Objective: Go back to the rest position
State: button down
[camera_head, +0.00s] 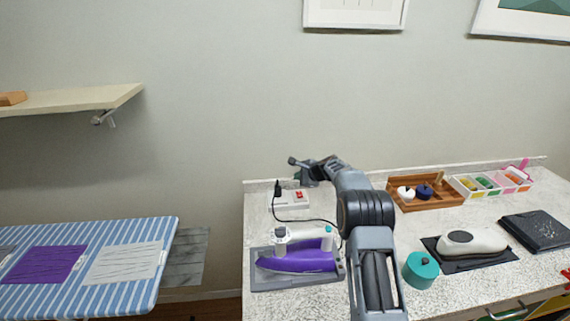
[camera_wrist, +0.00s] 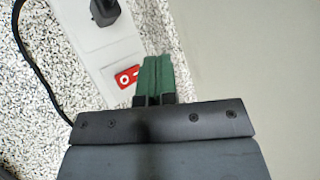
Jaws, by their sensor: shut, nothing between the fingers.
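My gripper (camera_head: 300,177) is raised over the back of the speckled counter, near the wall. In the wrist view its green fingertips (camera_wrist: 158,78) are together with nothing between them. Below it lies a white power strip (camera_head: 289,198) with a black plug (camera_wrist: 103,12) in it and a red switch (camera_wrist: 127,77). In the wrist view the fingertips appear beside the switch; whether they touch it I cannot tell, though the head view shows the gripper above the strip.
A purple iron (camera_head: 298,261) rests on a grey tray, its black cord running to the strip. A teal pot (camera_head: 421,270), a wooden tray (camera_head: 440,205) and a white device (camera_head: 472,242) stand to the right. A striped ironing board (camera_head: 120,262) and a wall shelf (camera_head: 70,101) are left.

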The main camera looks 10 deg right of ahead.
jog(key=s+a+r+n+g+h, duration=0.1)
jog(key=s+a+r+n, duration=0.1)
jog(key=s+r+n, duration=0.6)
jog(key=s+a+r+n+g+h, duration=0.15)
jog(key=s+r, duration=0.45)
jog(key=s, duration=0.6)
jog(key=s+d+f+n+h, duration=0.1)
jog(key=s+n, duration=0.3)
jog(key=s, duration=0.9)
jog(key=s+d+f+n+g+h, duration=0.1)
jog(key=s+d+n+h, duration=0.1)
jog(key=s, duration=1.1)
jog(key=n+h, duration=0.1)
jog(key=n, duration=0.1)
jog(key=shift+d+f+n, duration=0.2)
jog(key=shift+d+n, duration=0.1)
jog(key=shift+n, duration=0.05)
